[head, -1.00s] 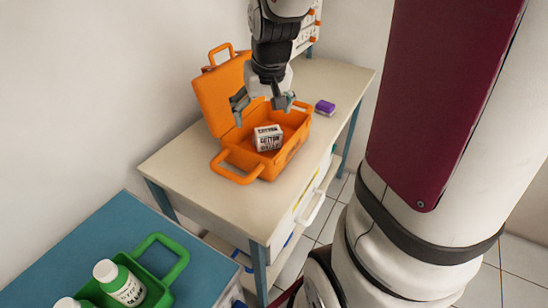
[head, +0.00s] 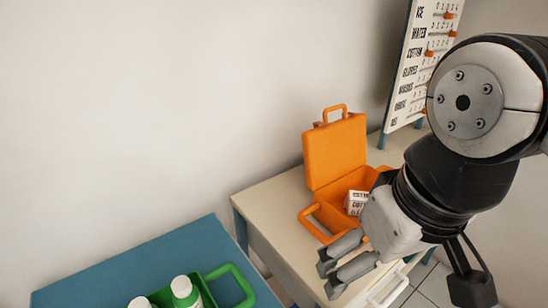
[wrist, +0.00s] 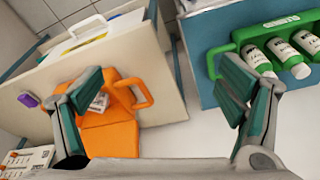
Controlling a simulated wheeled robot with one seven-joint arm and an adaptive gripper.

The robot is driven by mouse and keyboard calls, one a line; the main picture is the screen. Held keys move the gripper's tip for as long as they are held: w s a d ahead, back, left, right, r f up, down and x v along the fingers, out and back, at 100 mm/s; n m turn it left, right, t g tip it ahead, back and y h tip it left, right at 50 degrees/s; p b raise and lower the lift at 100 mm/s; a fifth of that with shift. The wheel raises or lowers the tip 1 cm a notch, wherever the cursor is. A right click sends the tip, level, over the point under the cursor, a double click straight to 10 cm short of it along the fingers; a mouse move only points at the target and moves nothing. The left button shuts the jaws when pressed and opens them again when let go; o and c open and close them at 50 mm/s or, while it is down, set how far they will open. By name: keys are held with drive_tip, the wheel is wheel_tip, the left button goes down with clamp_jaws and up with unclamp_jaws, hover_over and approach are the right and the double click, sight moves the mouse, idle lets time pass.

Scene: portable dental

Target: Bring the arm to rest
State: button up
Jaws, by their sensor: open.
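My gripper (head: 338,268) is open and empty in the head view, held in front of and above the near edge of the beige table (head: 262,205). In the wrist view its two fingers (wrist: 165,100) stand wide apart with nothing between them. My arm covers the right part of the head view. The open orange case (head: 333,150) stands on the table behind my gripper. A white box with dark print (head: 357,201) lies inside it. In the wrist view the left finger partly covers the case (wrist: 112,140).
A blue-topped table (head: 135,265) at lower left bears a green carrier (head: 232,285) with white bottles (head: 183,291). A white board with orange sliders (head: 412,65) stands at the back. A purple item (wrist: 28,99) lies on the beige table. Floor shows between the tables.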

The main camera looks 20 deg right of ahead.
wheel_tip(320, 180, up, 8)
drive_tip(key=t+p, duration=0.1)
drive_tip(key=p, duration=0.5)
drive_tip(key=shift+r+t+p, duration=0.15)
drive_tip(key=shift+t+p, duration=0.15)
drive_tip(key=shift+p, duration=0.1)
drive_tip(key=shift+w+d, duration=0.1)
drive_tip(key=shift+c, duration=0.4)
